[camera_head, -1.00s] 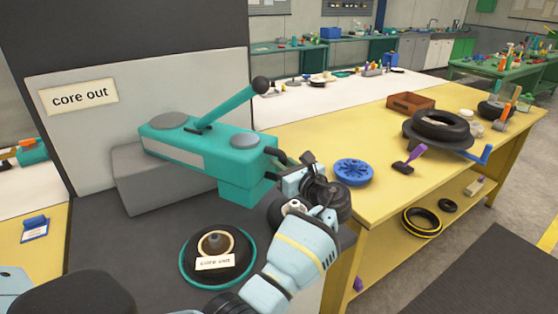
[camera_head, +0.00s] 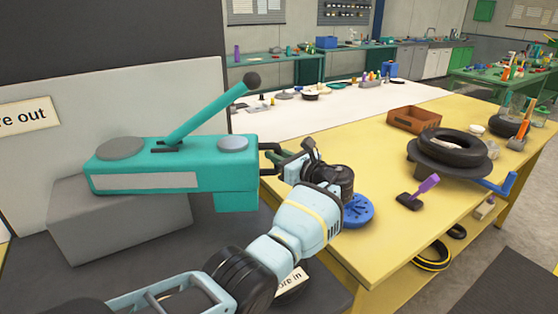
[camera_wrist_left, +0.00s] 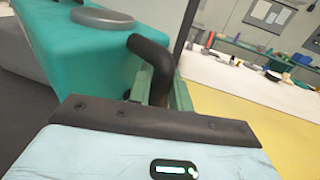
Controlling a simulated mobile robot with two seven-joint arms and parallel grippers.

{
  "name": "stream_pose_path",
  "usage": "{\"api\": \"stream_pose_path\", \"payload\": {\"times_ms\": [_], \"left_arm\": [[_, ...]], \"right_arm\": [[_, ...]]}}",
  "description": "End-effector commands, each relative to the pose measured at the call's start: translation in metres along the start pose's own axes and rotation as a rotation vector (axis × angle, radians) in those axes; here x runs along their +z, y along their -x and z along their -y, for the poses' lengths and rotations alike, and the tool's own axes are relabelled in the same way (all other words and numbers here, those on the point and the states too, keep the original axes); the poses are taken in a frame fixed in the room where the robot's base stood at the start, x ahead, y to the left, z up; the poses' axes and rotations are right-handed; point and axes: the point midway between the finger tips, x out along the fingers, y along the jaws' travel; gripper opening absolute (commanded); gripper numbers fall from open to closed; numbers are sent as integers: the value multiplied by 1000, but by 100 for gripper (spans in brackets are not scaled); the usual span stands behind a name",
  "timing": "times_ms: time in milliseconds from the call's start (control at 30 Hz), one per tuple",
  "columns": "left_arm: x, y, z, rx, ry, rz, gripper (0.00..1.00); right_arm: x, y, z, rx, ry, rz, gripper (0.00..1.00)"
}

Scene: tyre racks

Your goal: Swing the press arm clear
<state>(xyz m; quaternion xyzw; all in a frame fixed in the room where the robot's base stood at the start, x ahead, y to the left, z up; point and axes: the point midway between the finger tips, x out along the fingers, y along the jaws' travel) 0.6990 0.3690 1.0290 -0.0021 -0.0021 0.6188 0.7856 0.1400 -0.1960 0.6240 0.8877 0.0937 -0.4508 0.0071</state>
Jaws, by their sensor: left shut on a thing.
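The teal press arm (camera_head: 175,165) lies level across the grey block, its free end pointing right. A lever with a dark ball knob (camera_head: 252,80) rises from its top. A dark handle (camera_head: 268,147) sticks out at the free end; it also shows in the wrist view (camera_wrist_left: 150,50). My left gripper (camera_head: 275,166) is shut on this handle. In the left wrist view its green fingers (camera_wrist_left: 164,88) stand either side of the dark bar. My right gripper is not in view.
A label partly reading "ore in" (camera_head: 292,281) shows behind my left forearm. The yellow table (camera_head: 345,255) to the right carries a blue disc (camera_head: 358,210), a purple-handled tool (camera_head: 425,187), a tyre on a stand (camera_head: 447,148) and a brown box (camera_head: 413,119).

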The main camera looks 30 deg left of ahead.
Motion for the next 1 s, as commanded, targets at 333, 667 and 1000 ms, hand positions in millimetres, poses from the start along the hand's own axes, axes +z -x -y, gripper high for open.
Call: {"api": "stream_pose_path", "payload": {"times_ms": [333,667,1000], "left_arm": [[-1,-5,3,-3,-5,-1,0],[2,-7,2,-1,-1,1,26],[0,-4,2,0,-2,-1,39]], "right_arm": [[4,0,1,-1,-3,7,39],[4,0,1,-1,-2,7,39],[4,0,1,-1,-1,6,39]]}}
